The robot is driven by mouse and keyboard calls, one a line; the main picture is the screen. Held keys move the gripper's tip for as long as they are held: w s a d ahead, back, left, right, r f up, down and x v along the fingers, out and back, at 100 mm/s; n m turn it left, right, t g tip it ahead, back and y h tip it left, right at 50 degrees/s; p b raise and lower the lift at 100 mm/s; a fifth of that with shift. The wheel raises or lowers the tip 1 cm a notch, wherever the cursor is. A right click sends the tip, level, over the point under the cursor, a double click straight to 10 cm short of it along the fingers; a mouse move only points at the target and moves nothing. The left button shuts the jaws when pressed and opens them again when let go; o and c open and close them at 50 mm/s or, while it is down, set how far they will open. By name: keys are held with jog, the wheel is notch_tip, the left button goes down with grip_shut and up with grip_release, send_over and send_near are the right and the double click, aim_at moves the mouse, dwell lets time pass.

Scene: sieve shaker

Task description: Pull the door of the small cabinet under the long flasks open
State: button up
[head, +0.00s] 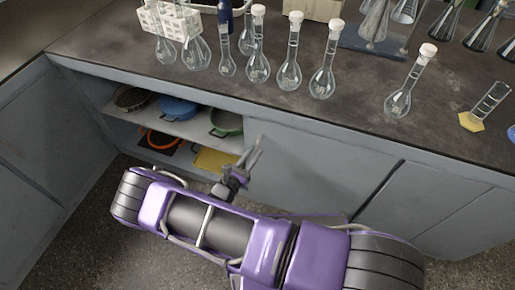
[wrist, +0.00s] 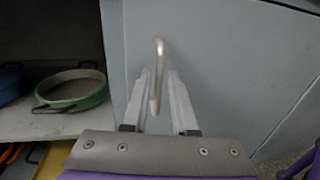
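The grey cabinet door (head: 318,165) is under the counter, below the long-necked flasks (head: 290,72), and looks shut. In the wrist view the door (wrist: 220,60) fills the middle and right. Its pale metal bar handle (wrist: 158,52) stands upright near the door's left edge. My gripper (head: 256,147) is at the door's left side. In the wrist view my gripper (wrist: 160,85) is open, with one finger on each side of the handle. The left finger is close to the handle, and a gap shows on the right. I cannot tell whether either finger touches it.
Left of the door is an open shelf (head: 180,124) with a blue pan (head: 178,108), a green pan (head: 226,122) and other pans. Glassware lines the dark countertop (head: 345,108) above. Another grey front (head: 430,205) lies to the right. Floor (head: 85,235) shows free at lower left.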

jog(key=shift+x, duration=1.4)
grip_shut()
dwell(0.4)
